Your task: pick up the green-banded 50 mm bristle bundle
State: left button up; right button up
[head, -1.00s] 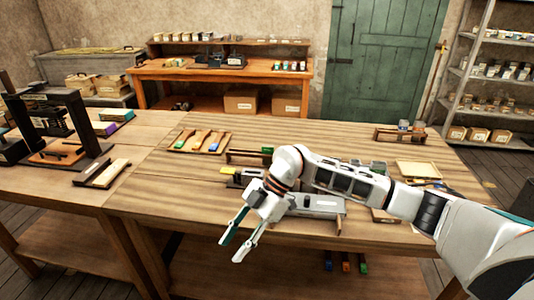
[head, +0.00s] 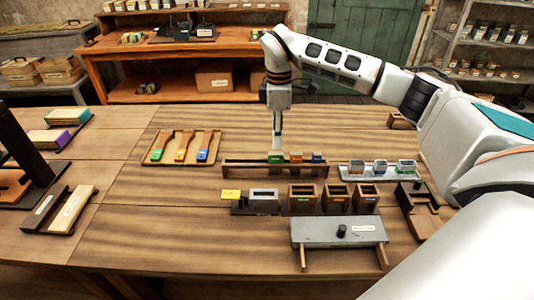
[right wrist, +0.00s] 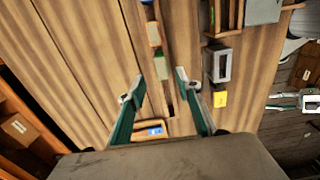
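The green-banded bristle bundle (head: 275,158) stands in a long wooden rack (head: 235,171), left of an orange-banded bundle (head: 296,158) and a blue-banded bundle (head: 317,158). My right gripper (head: 277,147) points down over the rack at the green-banded bundle. In the right wrist view, my right gripper (right wrist: 158,88) is open with nothing between its fingers. The green-banded bundle (right wrist: 160,66) shows just beyond the gap between the fingertips, and I cannot tell the height left between them. What looks like my left gripper (right wrist: 290,102) shows at the right edge there, fingers apart and empty.
Wooden bins (head: 302,196) and a grey block (head: 263,199) stand in front of the rack, with a grey fixture (head: 338,231) nearer. A tray of brushes (head: 153,159) lies left.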

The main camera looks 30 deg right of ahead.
aim_at(276, 153)
jog(key=shift+s+f, duration=0.25)
jog(key=shift+f, duration=1)
jog(key=f, duration=0.1)
jog(key=f+p, duration=0.1)
jog(key=f, duration=0.3)
jog(key=shift+w+a, duration=0.1)
jog(key=shift+w, duration=0.15)
grip_shut()
